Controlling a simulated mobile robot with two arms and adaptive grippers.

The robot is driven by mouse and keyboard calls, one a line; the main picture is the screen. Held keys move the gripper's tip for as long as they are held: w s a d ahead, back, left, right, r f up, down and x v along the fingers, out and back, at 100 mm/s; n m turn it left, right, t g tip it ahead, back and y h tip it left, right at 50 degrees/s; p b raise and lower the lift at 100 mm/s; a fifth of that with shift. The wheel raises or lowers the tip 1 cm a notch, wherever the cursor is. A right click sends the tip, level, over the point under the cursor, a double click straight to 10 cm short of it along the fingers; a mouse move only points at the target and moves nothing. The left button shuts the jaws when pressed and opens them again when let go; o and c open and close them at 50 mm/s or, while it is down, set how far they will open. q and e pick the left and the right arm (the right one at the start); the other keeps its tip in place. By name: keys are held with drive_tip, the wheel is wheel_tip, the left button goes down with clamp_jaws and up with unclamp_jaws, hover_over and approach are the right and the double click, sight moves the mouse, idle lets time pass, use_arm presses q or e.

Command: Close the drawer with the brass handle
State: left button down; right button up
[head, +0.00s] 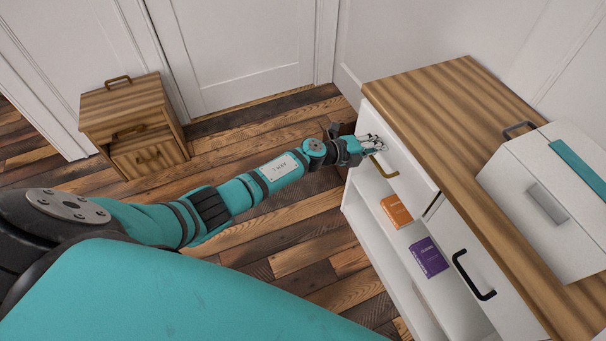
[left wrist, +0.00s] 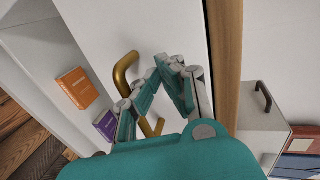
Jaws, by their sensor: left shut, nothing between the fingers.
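The drawer with the brass handle has a plain white front (head: 408,170) at the far end of the white cabinet, under its striped wooden top (head: 430,95). Its front looks close to flush; I cannot tell whether a small gap remains. The brass handle (head: 383,168) shows just below my left gripper (head: 377,142). In the left wrist view the drawer front (left wrist: 165,25) fills the upper middle, and the handle (left wrist: 124,72) is partly hidden behind a finger. My left gripper (left wrist: 170,64) is shut and empty, its fingertips at the front beside the handle; contact is unclear. My right gripper is out of view.
A neighbouring drawer has a black handle (head: 473,275). An orange book (head: 396,211) and a purple book (head: 428,257) lie on the open shelf below. A white box unit (head: 510,190) stands on the top.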

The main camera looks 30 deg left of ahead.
use_arm(q)
drive_tip(key=shift+w+d+r+b, duration=0.15)
drive_tip(key=shift+w+d+b, duration=0.2)
drive_tip(key=shift+w+d, duration=0.65)
drive_tip(key=shift+w, duration=0.15)
drive_tip(key=shift+a, duration=0.1)
